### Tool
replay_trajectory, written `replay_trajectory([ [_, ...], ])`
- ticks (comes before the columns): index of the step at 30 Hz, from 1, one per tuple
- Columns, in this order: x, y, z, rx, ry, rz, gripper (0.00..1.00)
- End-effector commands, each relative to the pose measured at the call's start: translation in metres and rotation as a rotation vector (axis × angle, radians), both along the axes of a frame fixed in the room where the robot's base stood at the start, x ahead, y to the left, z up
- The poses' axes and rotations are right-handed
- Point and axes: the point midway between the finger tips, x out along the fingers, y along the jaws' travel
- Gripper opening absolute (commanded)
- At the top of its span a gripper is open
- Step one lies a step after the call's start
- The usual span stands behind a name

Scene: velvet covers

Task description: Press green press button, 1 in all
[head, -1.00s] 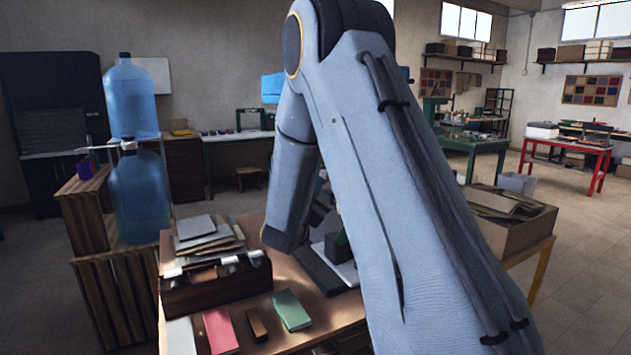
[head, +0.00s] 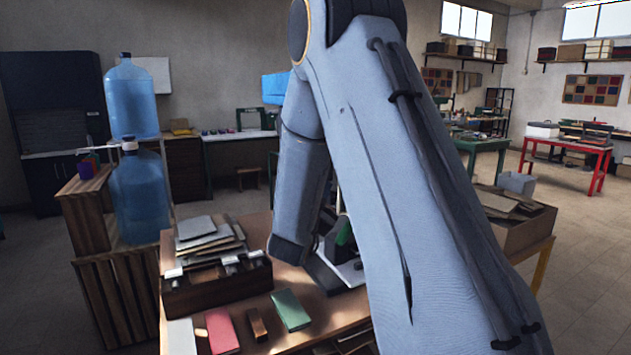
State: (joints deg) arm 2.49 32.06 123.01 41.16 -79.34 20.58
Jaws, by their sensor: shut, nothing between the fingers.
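A device with a dark base and a pale plate (head: 350,272) stands on the table, mostly covered by my arm. A green part (head: 344,236) of it shows in the narrow gap between my forearm and upper arm. I cannot tell whether this green part is the press button or the body of the press. My gripper is hidden behind my arm, so its distance from the green part cannot be seen.
A carton (head: 525,232) stands at the right. Blue water bottles (head: 138,195) stand left on crates.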

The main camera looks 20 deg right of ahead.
Motion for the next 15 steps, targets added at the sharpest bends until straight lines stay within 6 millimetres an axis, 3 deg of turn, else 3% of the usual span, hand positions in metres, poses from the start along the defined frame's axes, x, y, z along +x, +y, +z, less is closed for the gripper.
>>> replay_trajectory([
  [6,-0.018,-0.001,0.0,0.001,0.001,0.0,0.0],
  [15,-0.021,-0.001,0.0,0.0,0.0,0.0,0.0],
])
